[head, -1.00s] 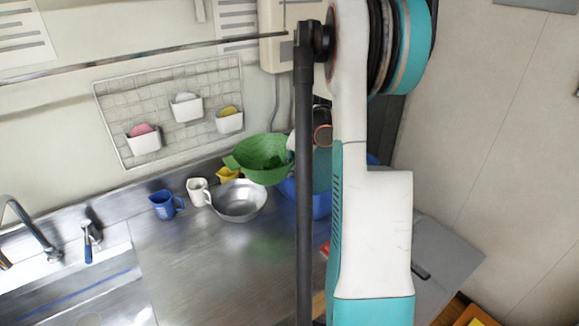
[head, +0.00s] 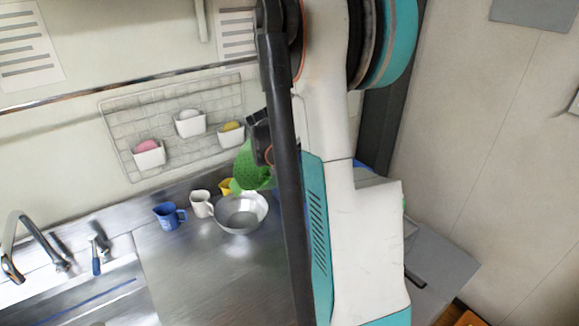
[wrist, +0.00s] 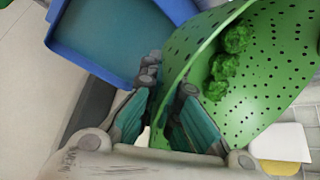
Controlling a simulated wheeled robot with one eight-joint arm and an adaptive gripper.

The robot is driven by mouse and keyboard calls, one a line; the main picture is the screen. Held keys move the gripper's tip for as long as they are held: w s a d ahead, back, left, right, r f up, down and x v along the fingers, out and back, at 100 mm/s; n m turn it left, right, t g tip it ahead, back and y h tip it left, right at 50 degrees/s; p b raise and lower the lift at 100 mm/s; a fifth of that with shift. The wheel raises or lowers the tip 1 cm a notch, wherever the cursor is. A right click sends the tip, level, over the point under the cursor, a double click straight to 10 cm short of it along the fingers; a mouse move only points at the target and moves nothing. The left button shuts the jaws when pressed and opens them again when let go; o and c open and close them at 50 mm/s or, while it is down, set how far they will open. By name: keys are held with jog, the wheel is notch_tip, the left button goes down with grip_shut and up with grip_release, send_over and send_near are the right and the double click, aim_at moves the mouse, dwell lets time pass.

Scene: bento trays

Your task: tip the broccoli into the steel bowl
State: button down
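The green colander (head: 247,172) is tilted and raised above the back right edge of the steel bowl (head: 241,225) in the head view. In the wrist view, my gripper (wrist: 165,110) is closed on the colander's rim, with one finger on either side of its wall. Several broccoli pieces (wrist: 229,62) lie inside the perforated colander (wrist: 275,75) in the wrist view. I cannot make out the broccoli in the head view. No broccoli shows in the visible part of the bowl. My arm hides part of the colander in the head view.
A blue mug (head: 168,216), a white mug (head: 201,204) and a yellow cup (head: 225,187) stand left of and behind the bowl. A blue bin (wrist: 120,40) shows in the wrist view. The sink is at left; the steel counter in front of the bowl is clear.

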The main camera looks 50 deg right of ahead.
jog(key=a+r+h, duration=0.1)
jog(key=w+a+h+b, duration=0.1)
jog(key=a+h, duration=0.1)
jog(key=a+r+n+g+h+b, duration=0.1)
jog(key=shift+w+a+r+h, duration=0.15)
jog(key=shift+w+r+h, duration=0.15)
jog(key=shift+r+h, duration=0.1)
jog(key=a+h+b, duration=0.1)
jog(key=a, duration=0.1)
jog(key=w+a+h+b, duration=0.1)
jog(key=b, duration=0.1)
jog(key=w+a+n+h+b, duration=0.1)
jog(key=a+h, duration=0.1)
jog(key=shift+a+r+g, duration=0.3)
jog(key=shift+g, duration=0.1)
jog(key=w+a+f+n+t+h+b, duration=0.2)
jog(key=a+n+h+b, duration=0.1)
jog(key=a+h+b, duration=0.3)
jog(key=w+a+f+n+t+h+b, duration=0.1)
jog(key=w+a+n+h+b, duration=0.2)
jog(key=a+h+b, duration=0.3)
jog(key=shift+w+a+f+n+t+b, duration=0.35)
jog(key=shift+a+b, duration=0.55)
jog(key=shift+a, duration=1.35)
jog(key=shift+t, duration=0.25)
jog(key=shift+r, duration=0.1)
